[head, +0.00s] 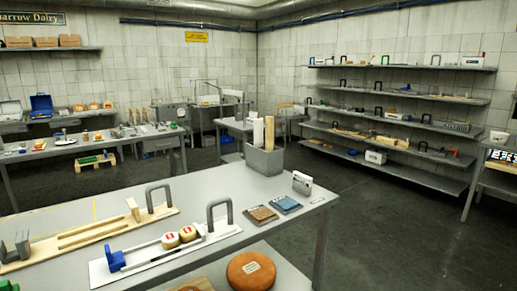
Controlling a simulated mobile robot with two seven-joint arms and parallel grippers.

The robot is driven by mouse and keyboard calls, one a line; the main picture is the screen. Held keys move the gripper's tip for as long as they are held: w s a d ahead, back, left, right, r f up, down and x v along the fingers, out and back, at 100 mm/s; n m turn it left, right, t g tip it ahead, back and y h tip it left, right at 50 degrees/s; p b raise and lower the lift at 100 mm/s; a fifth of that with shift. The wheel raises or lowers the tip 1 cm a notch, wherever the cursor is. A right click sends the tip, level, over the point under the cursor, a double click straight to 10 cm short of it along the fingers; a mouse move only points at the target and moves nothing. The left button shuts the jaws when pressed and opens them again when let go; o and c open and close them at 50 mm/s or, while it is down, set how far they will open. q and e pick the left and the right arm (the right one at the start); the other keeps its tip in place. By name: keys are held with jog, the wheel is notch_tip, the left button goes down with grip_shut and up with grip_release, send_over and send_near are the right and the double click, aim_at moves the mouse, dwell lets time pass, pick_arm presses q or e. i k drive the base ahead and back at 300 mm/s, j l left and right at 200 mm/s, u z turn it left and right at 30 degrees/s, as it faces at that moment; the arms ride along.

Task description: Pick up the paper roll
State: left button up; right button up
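A grey bin (264,161) stands on the near grey table, towards its far edge. Tall narrow pieces stand upright in it: a white one (258,132) and a tan one (270,131). One of them may be the paper roll, but at this size I cannot tell rolled paper from a flat strip. Their lower ends are hidden inside the bin. Neither of my grippers shows in the head view.
The near table (220,182) also holds a wooden board (90,236) and a white board (155,255), both with grey handles, blue and brown packets (286,204), and a small white box (302,183). An orange-brown wheel (251,271) lies lower down. Shelves (400,125) line the right wall.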

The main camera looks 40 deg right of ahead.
aim_at(257, 122)
jog(key=z, duration=1.2)
jog(key=i+z, duration=0.15)
jog(key=z, duration=0.45)
jog(key=i+z, duration=0.3)
jog(key=i, duration=0.3)
jog(key=i+j+z, duration=0.1)
jog(key=i+z, duration=0.2)
jog(key=i, duration=0.3)
jog(key=i+z, duration=0.3)
jog(key=i, duration=0.35)
jog(key=i+z, duration=0.25)
jog(key=i, duration=0.4)
jog(key=i+u, duration=0.2)
jog(key=i, duration=0.45)
jog(key=i+l+u, duration=0.2)
jog(key=i, duration=0.45)
jog(key=i+j+u, duration=0.1)
jog(key=i+u, duration=0.5)
jog(key=u, duration=0.15)
jog(key=i+u, duration=0.4)
jog(key=i+j+u, duration=0.1)
jog(key=i+u, duration=0.8)
jog(key=u, duration=0.2)
